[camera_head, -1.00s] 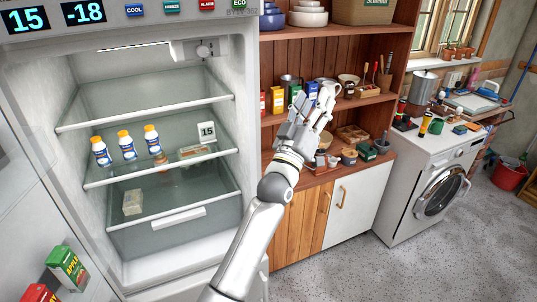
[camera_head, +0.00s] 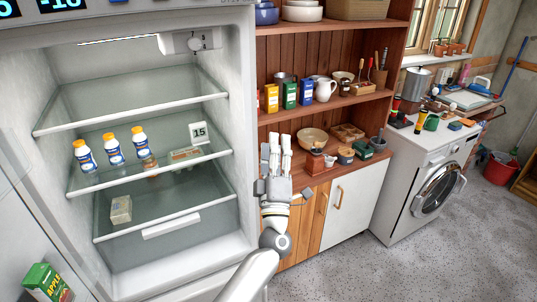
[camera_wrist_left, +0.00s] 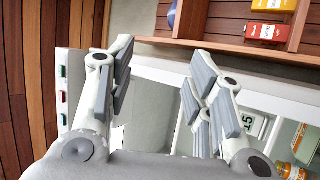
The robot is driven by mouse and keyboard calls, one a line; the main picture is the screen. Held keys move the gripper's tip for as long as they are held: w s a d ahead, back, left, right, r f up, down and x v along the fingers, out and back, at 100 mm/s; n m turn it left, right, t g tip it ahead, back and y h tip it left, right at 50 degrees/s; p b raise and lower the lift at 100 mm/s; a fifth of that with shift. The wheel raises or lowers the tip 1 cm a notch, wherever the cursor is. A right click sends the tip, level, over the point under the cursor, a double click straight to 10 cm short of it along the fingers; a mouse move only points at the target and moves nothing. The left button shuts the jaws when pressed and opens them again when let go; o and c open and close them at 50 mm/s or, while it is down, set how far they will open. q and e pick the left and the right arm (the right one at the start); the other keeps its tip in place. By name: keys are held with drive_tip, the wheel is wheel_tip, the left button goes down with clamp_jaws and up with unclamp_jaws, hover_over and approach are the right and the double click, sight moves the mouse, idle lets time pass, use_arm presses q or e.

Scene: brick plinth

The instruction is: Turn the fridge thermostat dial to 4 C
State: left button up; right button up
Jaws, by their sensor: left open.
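The open fridge (camera_head: 244,120) fills the left of the head view. Its thermostat dial (camera_head: 195,44) is a small round knob on the white housing (camera_head: 173,43) under the fridge's ceiling. The dial's marks are too small to read. My left gripper (camera_head: 276,148) is outside the fridge, right of its side wall and well below the dial, fingers pointing up. It is open and empty, with the fingers apart in the left wrist view (camera_wrist_left: 158,80). The dial cannot be made out there. My right gripper is not in view.
Glass shelves hold several white bottles (camera_head: 113,150), a "15" card (camera_head: 198,133) and a small box (camera_head: 121,210). A wooden shelf unit (camera_head: 330,110) with boxes and bowls stands behind my gripper. A washing machine (camera_head: 425,185) is at right. The top fridge shelf is empty.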

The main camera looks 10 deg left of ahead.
use_arm(q)
drive_tip(key=shift+a+f+n+g+y, duration=0.4)
drive_tip(key=shift+a+f+n+y, duration=0.15)
drive_tip(key=shift+f, duration=0.25)
